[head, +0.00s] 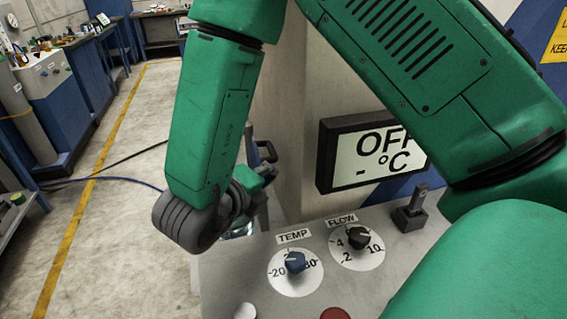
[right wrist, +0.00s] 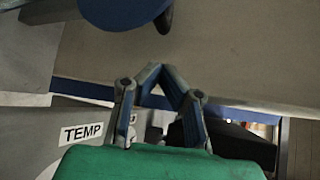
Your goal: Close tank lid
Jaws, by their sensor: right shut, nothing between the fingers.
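My right gripper (right wrist: 162,71) shows in the right wrist view with its two fingertips drawn together and nothing between them. In the head view its arm comes in from the right and bends down beside the control panel; the wrist hides most of the gripper. I cannot pick out the tank or its lid with certainty. In the right wrist view a blue rounded part (right wrist: 118,10) with a dark end lies beyond the fingertips, apart from them; I cannot tell whether it belongs to the tank. My left gripper is not in view.
The control panel (head: 233,275) carries a TEMP knob (head: 295,262), a FLOW knob (head: 358,238), a toggle switch (head: 411,212) and a red button (head: 336,314). A display (head: 370,152) reading OFF stands behind it. Cables lie on the floor at left, where there is free room.

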